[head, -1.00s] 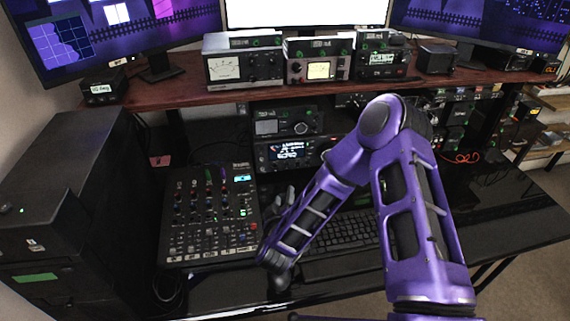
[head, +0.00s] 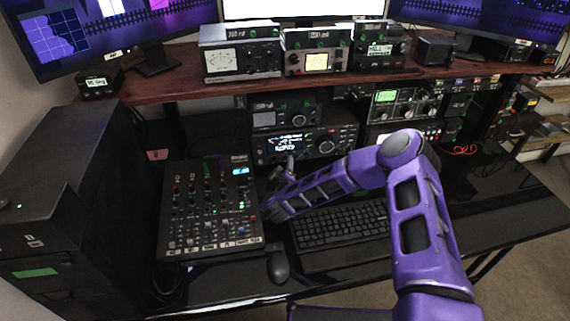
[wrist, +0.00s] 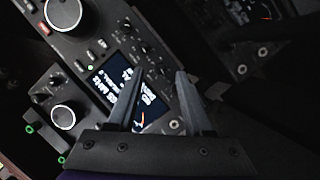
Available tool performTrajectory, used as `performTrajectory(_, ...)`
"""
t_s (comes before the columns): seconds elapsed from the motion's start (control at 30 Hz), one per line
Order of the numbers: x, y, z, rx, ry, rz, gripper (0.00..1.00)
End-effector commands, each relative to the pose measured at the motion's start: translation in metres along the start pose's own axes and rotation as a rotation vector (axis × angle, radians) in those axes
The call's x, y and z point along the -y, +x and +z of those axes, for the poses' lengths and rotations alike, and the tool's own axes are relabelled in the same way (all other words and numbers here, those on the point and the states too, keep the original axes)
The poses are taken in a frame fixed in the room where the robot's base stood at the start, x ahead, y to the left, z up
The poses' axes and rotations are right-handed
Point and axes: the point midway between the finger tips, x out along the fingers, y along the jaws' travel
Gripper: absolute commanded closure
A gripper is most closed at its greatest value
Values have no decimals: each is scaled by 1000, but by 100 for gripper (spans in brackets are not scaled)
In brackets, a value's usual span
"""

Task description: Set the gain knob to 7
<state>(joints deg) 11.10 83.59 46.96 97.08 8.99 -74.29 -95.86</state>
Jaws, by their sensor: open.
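A black radio (head: 327,140) with a lit display stands under the wooden shelf. It fills much of the wrist view, with its lit display (wrist: 128,90), a large silver-rimmed knob (wrist: 63,12) and several small knobs and buttons. I cannot read a gain label or any knob setting, so I cannot tell which knob is the gain knob. My gripper (head: 284,168) is in front of the radio's lower left part. In the wrist view my gripper (wrist: 160,72) is open, with its two fingers apart over the display area and nothing held. The fingers hide part of the display.
A mixer (head: 208,208) with many knobs lies left of my gripper. A keyboard (head: 343,223) and a mouse (head: 278,265) lie in front. A smaller unit (head: 285,115) sits on the radio. The shelf (head: 180,84) runs above. Bare desk is at the right.

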Motion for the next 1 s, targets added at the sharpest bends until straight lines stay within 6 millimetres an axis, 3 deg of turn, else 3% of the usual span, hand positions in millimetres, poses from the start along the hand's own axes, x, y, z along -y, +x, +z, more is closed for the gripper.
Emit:
performTrajectory(0.2,0,18,0,0,0,0,49)
performTrajectory(0.53,0,21,0,0,0,-1,49)
performTrajectory(0.8,0,21,0,0,0,-1,98)
performTrajectory(1.0,0,21,0,0,0,0,100)
